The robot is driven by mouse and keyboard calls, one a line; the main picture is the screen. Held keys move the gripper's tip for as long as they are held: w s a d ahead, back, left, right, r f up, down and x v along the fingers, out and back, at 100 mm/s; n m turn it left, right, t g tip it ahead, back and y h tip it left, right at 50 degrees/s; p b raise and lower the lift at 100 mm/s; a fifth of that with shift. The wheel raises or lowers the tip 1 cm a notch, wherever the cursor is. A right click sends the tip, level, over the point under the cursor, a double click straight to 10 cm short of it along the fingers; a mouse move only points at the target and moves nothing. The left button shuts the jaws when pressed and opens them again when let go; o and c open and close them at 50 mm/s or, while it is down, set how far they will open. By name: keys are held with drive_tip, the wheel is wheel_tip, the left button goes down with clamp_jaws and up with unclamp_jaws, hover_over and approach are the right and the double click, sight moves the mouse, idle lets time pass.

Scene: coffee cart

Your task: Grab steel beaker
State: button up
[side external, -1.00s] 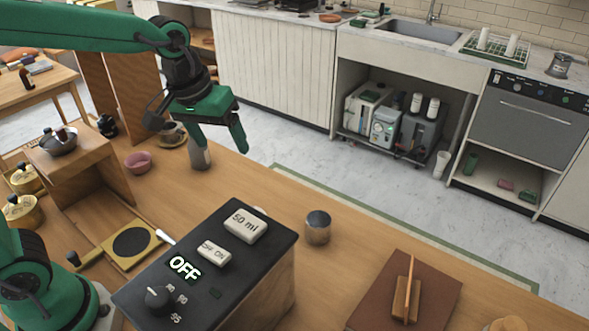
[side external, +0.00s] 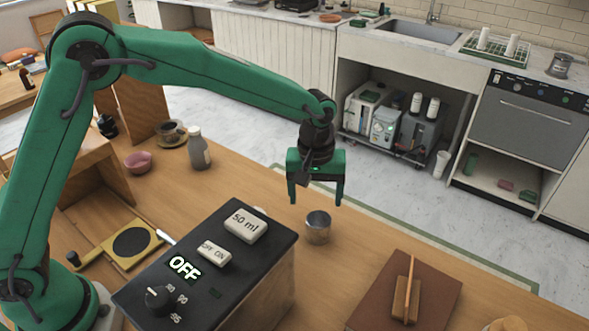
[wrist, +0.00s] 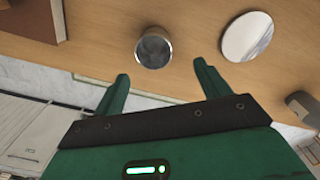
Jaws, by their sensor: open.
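The steel beaker (side external: 318,228) is a small, open-topped metal cup. It stands upright on the wooden counter, right of the black control box. My green gripper (side external: 316,200) points down, above the counter and close to the beaker, with its two fingers spread and nothing between them. In the wrist view the beaker (wrist: 153,50) shows just past the fingertips, between the lines of the two fingers of my gripper (wrist: 160,75) and apart from both.
The black control box (side external: 205,262) reads OFF and stands left of the beaker. A brown board (side external: 370,310) with a wooden piece lies to the right. A grey bottle (side external: 198,152) and a pink bowl (side external: 138,162) stand farther left. A round, shiny disc (wrist: 247,36) lies near the beaker.

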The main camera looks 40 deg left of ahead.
sight(319, 224)
drive_tip(key=shift+w+d+f, duration=0.1)
drive_tip(key=shift+d+f, duration=0.05)
drive_tip(key=shift+f, duration=1.4)
drive_tip(key=shift+w+d+f, duration=0.1)
drive_tip(key=shift+d+f, duration=0.1)
drive_tip(key=shift+f, duration=1.35)
drive_tip(key=shift+d+f, duration=0.15)
drive_tip(key=shift+f, duration=1.4)
drive_tip(key=c, duration=1.1)
drive_tip(key=shift+o, duration=0.2)
wheel_tip(319, 224, up, 10)
